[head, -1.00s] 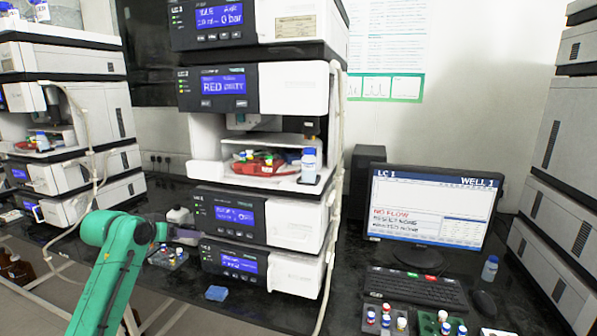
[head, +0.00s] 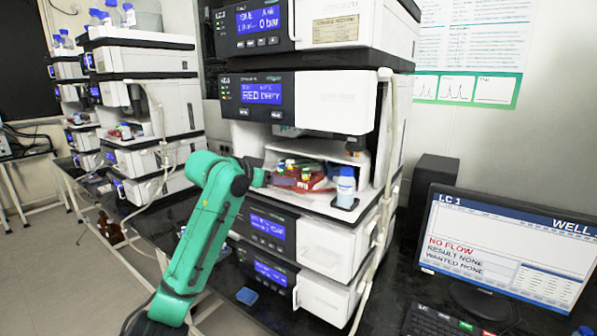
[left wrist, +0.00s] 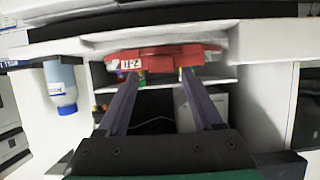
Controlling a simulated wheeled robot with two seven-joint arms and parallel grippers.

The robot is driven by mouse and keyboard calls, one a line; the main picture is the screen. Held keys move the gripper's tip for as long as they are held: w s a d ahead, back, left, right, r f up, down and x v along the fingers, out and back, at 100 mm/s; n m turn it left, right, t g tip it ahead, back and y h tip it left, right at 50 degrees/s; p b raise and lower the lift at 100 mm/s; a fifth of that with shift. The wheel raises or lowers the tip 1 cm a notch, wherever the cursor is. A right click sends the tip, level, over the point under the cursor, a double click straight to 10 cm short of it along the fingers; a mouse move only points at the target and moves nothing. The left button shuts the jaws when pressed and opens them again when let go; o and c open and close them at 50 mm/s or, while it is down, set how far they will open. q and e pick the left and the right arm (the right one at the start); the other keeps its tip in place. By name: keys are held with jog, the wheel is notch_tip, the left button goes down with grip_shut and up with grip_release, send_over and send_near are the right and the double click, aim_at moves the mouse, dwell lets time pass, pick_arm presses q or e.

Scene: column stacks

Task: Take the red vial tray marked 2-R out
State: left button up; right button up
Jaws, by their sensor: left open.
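The red vial tray (head: 316,184) sits on the open shelf of the middle unit in the near stack, with several coloured-cap vials on it. In the left wrist view the red tray (left wrist: 165,58) is at the top centre. My right gripper is not in view.
A white bottle with a blue cap (head: 345,188) stands at the shelf's right front corner. A pale tube (head: 387,150) hangs down the stack's right side. A monitor (head: 508,245) stands to the right.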

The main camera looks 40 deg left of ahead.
pick_arm(q)
jog(key=shift+w+f, duration=0.1)
jog(key=shift+w, duration=0.65)
jog(key=shift+w+a+f, duration=0.2)
jog(key=shift+w+f, duration=0.15)
jog(key=shift+f, duration=0.05)
jog(key=shift+d, duration=0.1)
grip_shut()
jog(key=shift+r, duration=0.15)
notch_tip(320, 180, up, 10)
